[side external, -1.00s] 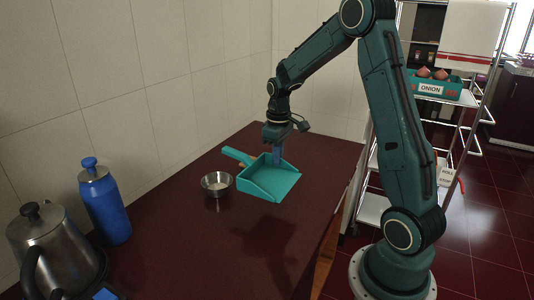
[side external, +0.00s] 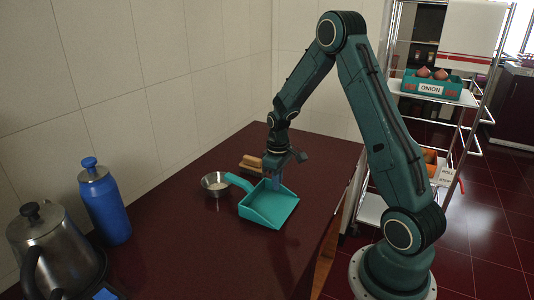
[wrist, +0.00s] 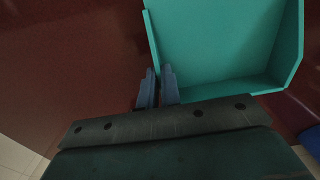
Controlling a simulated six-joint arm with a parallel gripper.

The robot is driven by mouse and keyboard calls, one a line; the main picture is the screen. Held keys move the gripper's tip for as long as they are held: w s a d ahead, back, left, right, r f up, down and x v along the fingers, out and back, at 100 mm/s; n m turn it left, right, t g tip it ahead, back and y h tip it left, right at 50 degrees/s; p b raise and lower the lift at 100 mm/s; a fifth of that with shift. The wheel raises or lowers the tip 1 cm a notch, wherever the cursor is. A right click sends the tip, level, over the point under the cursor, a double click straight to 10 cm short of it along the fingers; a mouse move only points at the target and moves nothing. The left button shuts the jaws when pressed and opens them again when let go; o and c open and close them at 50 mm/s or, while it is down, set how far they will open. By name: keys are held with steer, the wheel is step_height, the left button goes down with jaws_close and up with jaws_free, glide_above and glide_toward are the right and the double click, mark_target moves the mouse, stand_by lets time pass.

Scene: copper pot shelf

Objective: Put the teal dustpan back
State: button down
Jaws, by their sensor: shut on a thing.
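The teal dustpan (side external: 270,208) is over the dark red table, its open tray toward the camera and its handle (side external: 238,181) pointing back left. In the side view I cannot tell how far it is above the tabletop. My gripper (side external: 276,184) points down at the pan's back side wall. In the wrist view the blue fingers (wrist: 158,88) are close together at the edge of the dustpan (wrist: 225,45), shut on its wall. The exact grip is partly hidden.
A steel bowl (side external: 208,190) stands close left of the dustpan's handle. A wooden brush-like item (side external: 250,163) lies behind it. A blue bottle (side external: 104,208) and a kettle (side external: 50,250) stand front left. The table's right edge and a shelf rack (side external: 440,98) lie to the right.

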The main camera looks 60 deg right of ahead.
steer(key=shift+f, duration=0.35)
steer(key=shift+f, duration=0.1)
steer(key=c, duration=1.6)
jaws_free()
step_height(320, 180, up, 12)
